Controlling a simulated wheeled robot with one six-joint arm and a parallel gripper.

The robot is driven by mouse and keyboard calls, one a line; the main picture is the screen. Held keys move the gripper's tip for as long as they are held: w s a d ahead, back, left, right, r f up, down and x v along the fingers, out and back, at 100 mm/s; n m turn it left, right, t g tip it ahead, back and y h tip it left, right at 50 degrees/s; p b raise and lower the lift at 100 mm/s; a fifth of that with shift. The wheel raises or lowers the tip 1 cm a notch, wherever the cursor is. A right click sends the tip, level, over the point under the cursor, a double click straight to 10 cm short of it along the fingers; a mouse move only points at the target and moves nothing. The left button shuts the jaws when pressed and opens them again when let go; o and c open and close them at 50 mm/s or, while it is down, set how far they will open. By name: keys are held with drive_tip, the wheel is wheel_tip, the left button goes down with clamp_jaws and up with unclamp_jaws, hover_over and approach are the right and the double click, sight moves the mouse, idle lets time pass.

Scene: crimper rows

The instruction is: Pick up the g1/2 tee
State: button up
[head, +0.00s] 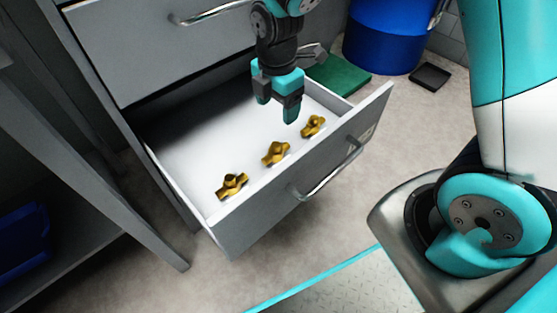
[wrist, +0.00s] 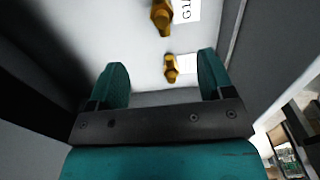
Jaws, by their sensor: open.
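Three brass tee-like fittings lie in a row in an open drawer: a near-left one (head: 232,186), a middle one (head: 276,153) and a far-right one (head: 313,126). My gripper (head: 277,112) is open and empty above the drawer, apart from the fittings. In the wrist view, one fitting (wrist: 170,69) shows between my fingers (wrist: 161,65), farther off. Another fitting (wrist: 161,17) is at the top edge beside a white label (wrist: 186,9) reading "G1", the rest cut off. I cannot tell which fitting is the g1/2 tee.
The drawer (head: 283,186) has raised grey walls and a front handle (head: 328,174). A closed drawer with a handle (head: 212,14) is above it. A green block (head: 338,75), a blue drum (head: 389,35) and a black tray (head: 430,76) stand behind. The drawer's left floor is bare.

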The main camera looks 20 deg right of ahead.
sight(276, 144)
wheel_tip(276, 144, down, 9)
drive_tip(key=b, duration=0.3)
drive_tip(key=f+b, duration=0.2)
drive_tip(key=f, duration=0.1)
drive_tip(key=f+b, duration=0.1)
drive_tip(key=f, duration=0.1)
drive_tip(key=shift+s+a+f, duration=0.15)
drive_tip(key=shift+a, duration=0.15)
drive_tip(key=c, duration=1.1)
